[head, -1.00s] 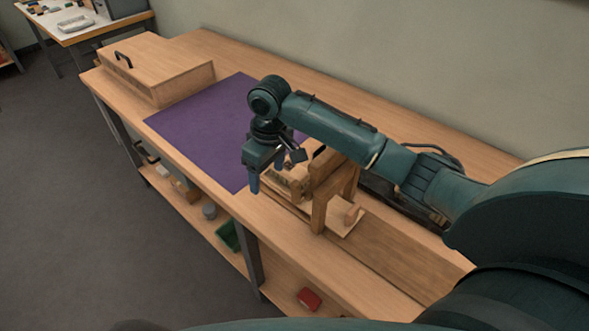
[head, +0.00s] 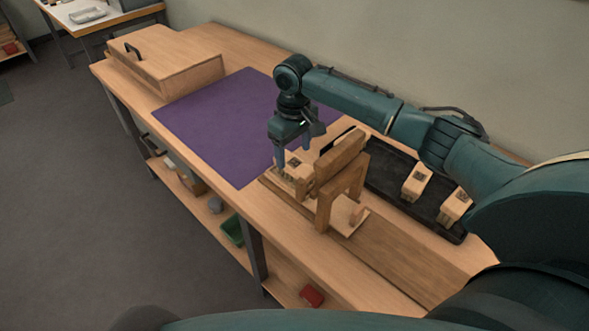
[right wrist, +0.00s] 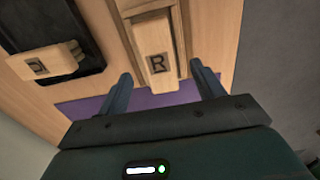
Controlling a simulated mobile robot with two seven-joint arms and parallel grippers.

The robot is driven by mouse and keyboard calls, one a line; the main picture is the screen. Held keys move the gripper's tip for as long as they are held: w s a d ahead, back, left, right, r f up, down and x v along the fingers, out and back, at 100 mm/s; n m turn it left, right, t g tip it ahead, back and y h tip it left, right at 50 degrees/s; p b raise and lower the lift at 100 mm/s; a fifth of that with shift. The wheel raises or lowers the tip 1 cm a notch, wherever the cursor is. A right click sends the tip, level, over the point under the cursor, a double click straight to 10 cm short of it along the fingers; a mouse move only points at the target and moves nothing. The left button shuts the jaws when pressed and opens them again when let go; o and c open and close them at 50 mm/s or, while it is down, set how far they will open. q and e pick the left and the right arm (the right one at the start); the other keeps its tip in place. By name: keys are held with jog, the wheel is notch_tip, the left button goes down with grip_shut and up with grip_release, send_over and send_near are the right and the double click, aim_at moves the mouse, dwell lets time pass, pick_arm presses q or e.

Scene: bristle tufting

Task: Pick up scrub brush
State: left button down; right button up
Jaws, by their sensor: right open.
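A pale wooden scrub brush block (head: 297,167) sits in a wooden fixture (head: 341,165) on the bench, its far end under my right gripper (head: 294,157). In the right wrist view the block (right wrist: 154,42) carries a dark square with the letter R. My right gripper (right wrist: 161,80) is open, its two blue-green fingers on either side of the block's marked end. I cannot tell whether the fingers touch it. My left gripper is not in view.
A black tray (head: 383,181) holds more pale marked blocks (head: 416,181) behind the fixture; one also shows in the right wrist view (right wrist: 48,61). A purple mat (head: 215,125) lies clear left of the fixture. A lidded wooden box (head: 175,70) stands at the far left.

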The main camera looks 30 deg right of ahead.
aim_at(295, 163)
notch_tip(295, 163, down, 5)
jog(key=shift+d+r, duration=0.1)
jog(key=c, duration=1.1)
